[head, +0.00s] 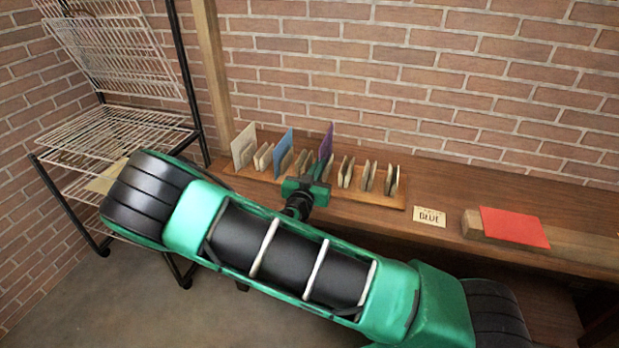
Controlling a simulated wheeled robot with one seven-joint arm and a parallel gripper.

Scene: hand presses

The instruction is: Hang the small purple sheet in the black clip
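The small purple sheet (327,138) stands upright in a slot of the wooden rack (385,201) on the bench against the brick wall. My green gripper (319,169) is at the sheet's lower part, with its fingers reaching up to it from the front. The fingers overlap the sheet in this view, and I cannot tell whether they are closed on it. I cannot make out a black clip in this view.
A blue sheet (284,144) and a cream sheet (244,143) stand in the rack's left part. A wire shelf (110,135) stands left.

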